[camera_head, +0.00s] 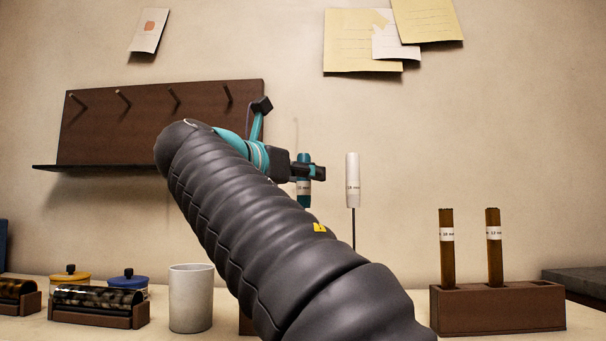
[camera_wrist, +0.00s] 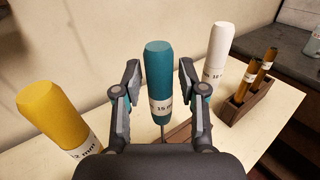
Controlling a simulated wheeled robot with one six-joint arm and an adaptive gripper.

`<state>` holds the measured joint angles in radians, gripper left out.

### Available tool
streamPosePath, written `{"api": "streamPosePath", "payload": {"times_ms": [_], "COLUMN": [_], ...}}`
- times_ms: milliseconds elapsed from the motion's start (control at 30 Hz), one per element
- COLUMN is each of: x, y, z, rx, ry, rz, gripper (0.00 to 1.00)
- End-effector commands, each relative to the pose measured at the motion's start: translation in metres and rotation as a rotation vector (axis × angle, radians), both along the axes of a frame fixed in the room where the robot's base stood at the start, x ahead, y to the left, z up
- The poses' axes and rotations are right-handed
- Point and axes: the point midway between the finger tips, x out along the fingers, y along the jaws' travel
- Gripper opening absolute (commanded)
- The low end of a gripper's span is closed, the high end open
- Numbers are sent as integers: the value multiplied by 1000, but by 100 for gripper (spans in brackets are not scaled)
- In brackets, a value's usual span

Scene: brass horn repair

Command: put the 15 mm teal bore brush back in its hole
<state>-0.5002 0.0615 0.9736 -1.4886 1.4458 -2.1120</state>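The teal bore brush (camera_wrist: 158,75) has a teal handle with a white label reading 15 and a thin shaft below. In the wrist view it stands nearly upright between the two fingers of my gripper (camera_wrist: 162,72). The fingers are apart, with a narrow gap on each side of the handle. In the head view the teal handle (camera_head: 304,192) shows just below my gripper (camera_head: 309,170), partly hidden by my arm. A brown wooden block (camera_wrist: 180,134) shows below the handle in the wrist view. The shaft's lower end and its hole are hidden.
A white-handled brush (camera_head: 353,182) stands upright close to the right. A yellow-handled brush (camera_wrist: 55,115) stands at left in the wrist view. A wooden block (camera_head: 500,307) holds two brown labelled sticks. A white cup (camera_head: 191,300) and jars stand left. A peg shelf (camera_head: 150,120) hangs behind.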

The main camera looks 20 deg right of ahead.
Motion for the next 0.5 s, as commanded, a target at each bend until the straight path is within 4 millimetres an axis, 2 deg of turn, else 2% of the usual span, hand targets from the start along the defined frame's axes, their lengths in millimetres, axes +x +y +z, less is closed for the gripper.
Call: {"api": "streamPosePath", "payload": {"times_ms": [333, 500], "x": [-1, -9], "y": [1, 13], "z": [0, 0], "rx": [0, -1], "ry": [0, -1], "rz": [0, 3], "gripper": [53, 53]}}
